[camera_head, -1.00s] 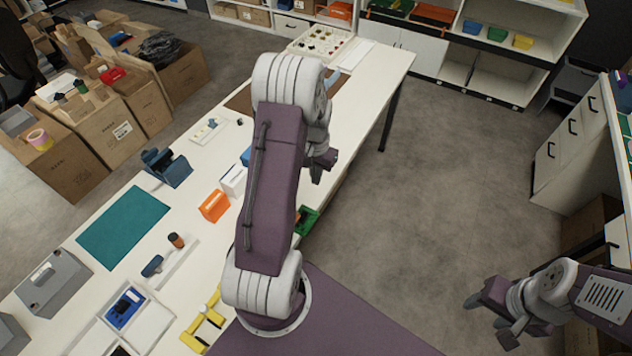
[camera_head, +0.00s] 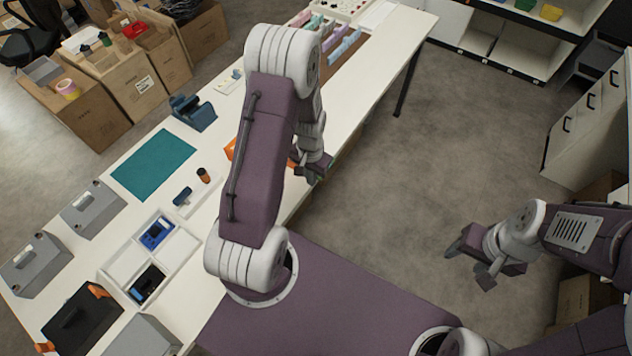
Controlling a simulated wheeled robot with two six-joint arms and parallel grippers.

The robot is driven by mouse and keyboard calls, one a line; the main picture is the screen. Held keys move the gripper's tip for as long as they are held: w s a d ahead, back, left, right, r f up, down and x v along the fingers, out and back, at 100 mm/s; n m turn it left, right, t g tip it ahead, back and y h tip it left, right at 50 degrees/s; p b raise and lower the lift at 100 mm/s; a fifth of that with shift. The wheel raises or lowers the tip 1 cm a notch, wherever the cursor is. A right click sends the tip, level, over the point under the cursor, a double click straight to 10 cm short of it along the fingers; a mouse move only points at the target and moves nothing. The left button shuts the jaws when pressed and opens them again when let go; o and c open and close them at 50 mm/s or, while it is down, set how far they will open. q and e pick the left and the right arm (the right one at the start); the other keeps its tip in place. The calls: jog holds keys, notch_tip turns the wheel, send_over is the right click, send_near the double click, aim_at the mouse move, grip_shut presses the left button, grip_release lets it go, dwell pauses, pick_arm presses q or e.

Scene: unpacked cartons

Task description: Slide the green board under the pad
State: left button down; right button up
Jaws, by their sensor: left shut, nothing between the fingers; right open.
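A flat teal-green mat (camera_head: 153,164) lies on the white table, left of my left arm; I cannot tell whether it is the pad. No green board can be made out clearly. My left arm hides part of the table's right side. My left gripper (camera_head: 314,170) is shut and empty near the table's right edge, partly behind my forearm. My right gripper (camera_head: 470,259) is open and empty over the floor at the right, away from the table.
A white divided tray (camera_head: 185,253) holds small dark and blue items. Grey cases (camera_head: 93,209), a blue device (camera_head: 194,112) and a black case (camera_head: 80,318) stand on the table (camera_head: 213,262). Cardboard boxes (camera_head: 126,85) stand beyond it. The floor (camera_head: 420,150) right of the table is open.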

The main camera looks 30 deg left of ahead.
pick_arm(q)
jog(key=w+f, duration=0.3)
jog(key=f, duration=0.4)
jog(key=shift+w+d+f+p, duration=0.15)
jog(key=shift+w+f+p, duration=0.1)
jog(key=shift+p, duration=0.2)
pick_arm(e)
jog(key=shift+s+d+r, duration=0.1)
jog(key=shift+s+r, duration=0.3)
jog(key=shift+r, duration=0.15)
jog(key=shift+w, duration=0.1)
jog(key=shift+f, duration=0.1)
